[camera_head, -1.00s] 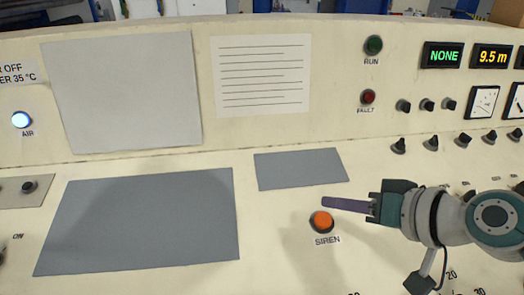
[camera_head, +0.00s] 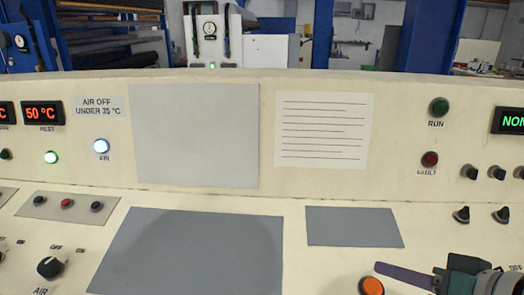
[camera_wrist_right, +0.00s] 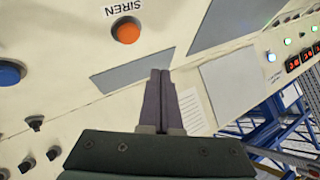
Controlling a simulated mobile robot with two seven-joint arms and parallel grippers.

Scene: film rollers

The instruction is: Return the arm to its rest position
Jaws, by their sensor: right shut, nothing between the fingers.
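My right gripper (camera_head: 405,277) shows at the lower right in the head view, its purple fingers pointing left. In the right wrist view its two fingers (camera_wrist_right: 160,82) lie together, shut and empty. The orange siren button (camera_head: 371,286) is just left of the fingertips in the head view, cut by the bottom edge. In the right wrist view the siren button (camera_wrist_right: 126,32) stands clear of the fingers, beyond and to the left of their tips. My left gripper is in neither view.
A cream control console fills the view. Grey panels (camera_head: 190,250) lie on its sloping desk, and an air knob (camera_head: 50,267) is at the left. The upright face has a blank plate (camera_head: 194,135), a lined sheet (camera_head: 323,130) and a red 50 °C display (camera_head: 43,113). Workshop equipment stands behind.

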